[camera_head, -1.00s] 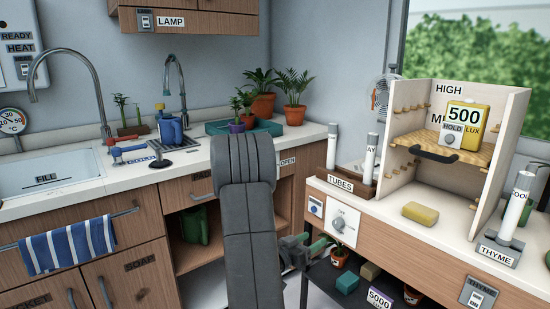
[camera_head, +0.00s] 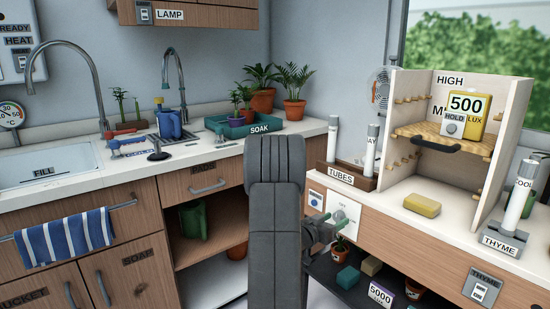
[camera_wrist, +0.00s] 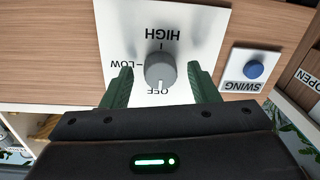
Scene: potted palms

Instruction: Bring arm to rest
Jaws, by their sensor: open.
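My gripper (camera_head: 333,222) shows in the head view at the front of the right bench, beside the white dial panel (camera_head: 345,204). In the wrist view, its two green fingers (camera_wrist: 161,88) are open and apart, one on each side of the grey knob (camera_wrist: 160,68). Nothing is held between them. The knob's white mark points to OFF, with LOW and HIGH also on the panel. I cannot tell whether a finger touches the panel. My dark arm fills the middle of the head view and hides part of the cabinets.
A blue SWING button (camera_wrist: 255,70) is beside the panel. Below the bench, a dark shelf holds a small potted plant (camera_head: 340,248), sponges and a 5000 box (camera_head: 381,294). On the bench are a yellow sponge (camera_head: 422,205), tube racks and a wooden stand (camera_head: 511,110).

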